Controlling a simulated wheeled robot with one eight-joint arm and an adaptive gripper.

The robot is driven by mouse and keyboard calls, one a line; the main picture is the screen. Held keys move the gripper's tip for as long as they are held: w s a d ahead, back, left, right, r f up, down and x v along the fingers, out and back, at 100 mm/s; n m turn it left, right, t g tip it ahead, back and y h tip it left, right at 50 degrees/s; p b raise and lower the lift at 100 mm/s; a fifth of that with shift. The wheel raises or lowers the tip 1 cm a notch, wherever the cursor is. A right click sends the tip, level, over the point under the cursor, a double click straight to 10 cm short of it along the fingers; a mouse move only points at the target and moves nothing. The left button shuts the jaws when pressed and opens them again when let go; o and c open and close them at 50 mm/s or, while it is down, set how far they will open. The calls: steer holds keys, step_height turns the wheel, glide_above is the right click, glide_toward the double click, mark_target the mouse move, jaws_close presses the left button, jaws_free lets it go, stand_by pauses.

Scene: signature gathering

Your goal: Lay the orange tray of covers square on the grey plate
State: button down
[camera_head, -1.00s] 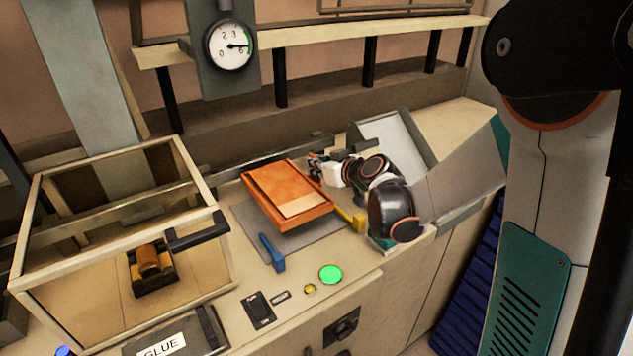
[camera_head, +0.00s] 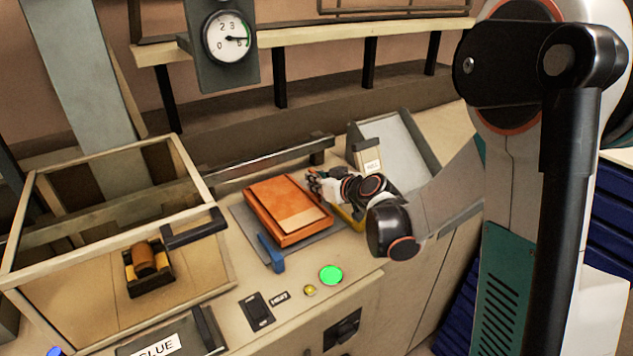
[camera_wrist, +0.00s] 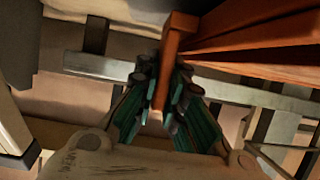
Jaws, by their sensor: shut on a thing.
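The orange tray (camera_head: 262,214) holds a brown-orange stack of covers (camera_head: 288,196) with a paler strip along the front. It is over the grey plate (camera_head: 318,240), whose bare edge shows at the left and front. The tray looks low and roughly in line with the plate; I cannot tell whether it rests on it. My gripper (camera_head: 317,184) is at the tray's right back side. In the wrist view my gripper (camera_wrist: 163,105) is shut on the tray's orange wall (camera_wrist: 174,45). The plate's back part is hidden under the tray.
A blue stop (camera_head: 271,252) stands at the plate's front left and a yellow one (camera_head: 350,221) at its right, partly behind my arm. A wooden-framed box (camera_head: 110,225) is at left. A green button (camera_head: 331,275) is in front. A grey sloped stand (camera_head: 405,150) is behind my arm.

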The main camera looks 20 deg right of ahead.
steer(key=shift+s+f, duration=0.1)
steer(key=c, duration=1.7)
jaws_free()
steer(key=shift+r+p, duration=0.45)
steer(key=shift+p, duration=0.1)
steer(key=p+v, duration=0.2)
steer(key=v, duration=1)
steer(key=shift+r, duration=0.15)
